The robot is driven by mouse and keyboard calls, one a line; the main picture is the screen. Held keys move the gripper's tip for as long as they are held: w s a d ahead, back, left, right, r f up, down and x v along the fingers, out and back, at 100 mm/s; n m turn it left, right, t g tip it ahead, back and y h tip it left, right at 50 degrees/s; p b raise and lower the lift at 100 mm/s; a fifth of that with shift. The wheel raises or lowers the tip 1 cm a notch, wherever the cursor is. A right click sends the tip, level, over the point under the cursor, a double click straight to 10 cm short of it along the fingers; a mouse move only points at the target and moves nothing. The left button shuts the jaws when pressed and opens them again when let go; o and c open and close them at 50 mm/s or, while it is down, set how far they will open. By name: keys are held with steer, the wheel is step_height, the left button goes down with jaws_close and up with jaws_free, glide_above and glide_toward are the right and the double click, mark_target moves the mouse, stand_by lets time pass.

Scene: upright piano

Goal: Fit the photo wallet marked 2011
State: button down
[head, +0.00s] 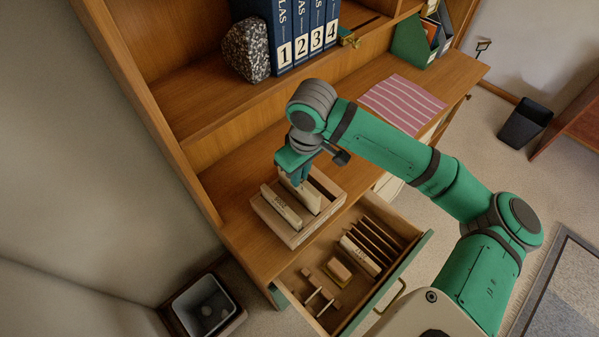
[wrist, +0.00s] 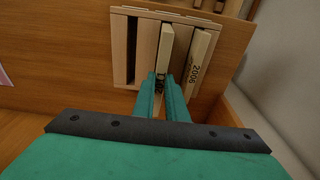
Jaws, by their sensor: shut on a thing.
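My gripper (head: 299,178) is shut on a cream photo wallet (head: 309,197) above a slotted wooden box (head: 296,238) on the desk. In the wrist view, my gripper (wrist: 162,80) pinches the wallet (wrist: 165,48) by its near edge. Its marking is mostly covered by the fingers, so I cannot read the year. The wallet's far end is at the box (wrist: 121,52); I cannot tell how deep it sits in a slot. A second cream wallet marked 2006 (wrist: 199,60) stands tilted beside it, and it also shows in the head view (head: 281,206). Dark empty slots lie on the other side.
An open drawer (head: 293,284) below holds a divider rack (head: 376,238), a cream marked piece (head: 357,254), a small block (head: 338,271) and a wooden frame piece (head: 318,294). Numbered binders (head: 300,35) and a speckled stone (head: 246,50) stand on the shelf above. A striped cloth (head: 402,101) lies to the right.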

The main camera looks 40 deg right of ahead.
mark_target(299, 188)
steer(key=shift+f, duration=1.05)
stand_by(0.4)
steer(key=shift+w+a, duration=0.1)
stand_by(0.4)
steer(key=shift+s, duration=0.2)
steer(key=shift+w+f, duration=0.1)
steer(key=shift+f, duration=1.25)
stand_by(1.6)
steer(key=c, duration=1.7)
jaws_free()
